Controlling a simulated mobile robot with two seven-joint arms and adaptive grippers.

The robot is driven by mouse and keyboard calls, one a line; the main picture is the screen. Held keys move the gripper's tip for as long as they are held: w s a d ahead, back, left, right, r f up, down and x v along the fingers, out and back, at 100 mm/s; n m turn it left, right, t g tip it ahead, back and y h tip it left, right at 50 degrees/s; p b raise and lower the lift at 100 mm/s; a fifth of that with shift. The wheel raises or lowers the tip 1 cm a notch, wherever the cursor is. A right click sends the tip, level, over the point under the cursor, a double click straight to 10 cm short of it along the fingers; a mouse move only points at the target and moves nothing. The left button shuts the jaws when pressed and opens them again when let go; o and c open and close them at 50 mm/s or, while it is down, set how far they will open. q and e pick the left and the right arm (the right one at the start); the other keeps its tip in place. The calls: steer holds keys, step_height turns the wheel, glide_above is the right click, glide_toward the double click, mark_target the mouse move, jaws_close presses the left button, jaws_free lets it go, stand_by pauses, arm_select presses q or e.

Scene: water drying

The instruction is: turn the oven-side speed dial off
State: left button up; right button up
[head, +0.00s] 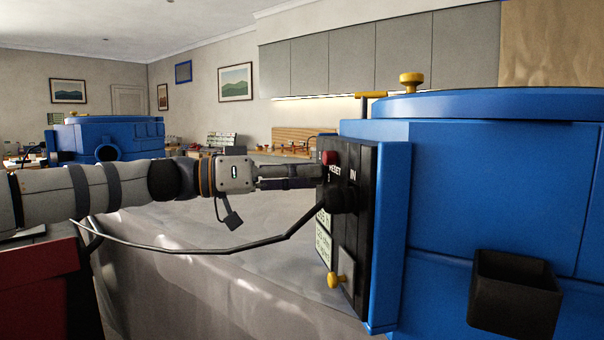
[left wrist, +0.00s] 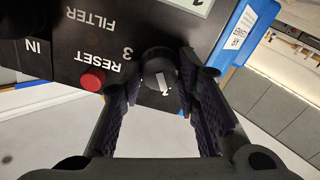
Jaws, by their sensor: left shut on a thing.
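The speed dial (left wrist: 157,68) is a small dark round knob with a white mark, on the black control panel (left wrist: 70,65) of a blue machine (head: 480,190). In the left wrist view, my left gripper (left wrist: 158,88) has one finger on each side of the dial and is shut on it. A printed 3 shows beside the dial; I cannot tell clearly which setting its mark points at. In the head view, my left gripper (head: 318,175) reaches the panel face and the dial is hidden. My right gripper is not in view.
A red RESET button (left wrist: 92,80) sits close beside the left gripper's finger. Below the gripper, a cable with a black plug (head: 343,198) enters the panel. A yellow knob (head: 337,281) sits lower. Another blue machine (head: 108,138) stands at the far left.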

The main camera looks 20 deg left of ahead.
arm_select(q)
steer(key=n+p, duration=0.1)
steer(key=n, duration=0.9)
steer(key=shift+n+p, duration=0.3)
steer(key=shift+p, duration=0.05)
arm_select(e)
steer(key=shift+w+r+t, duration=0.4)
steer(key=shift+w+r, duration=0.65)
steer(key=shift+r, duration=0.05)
arm_select(q)
steer(key=shift+n, duration=0.3)
steer(key=o, duration=1.2)
steer(key=shift+c, duration=0.2)
steer(key=v, duration=1.2)
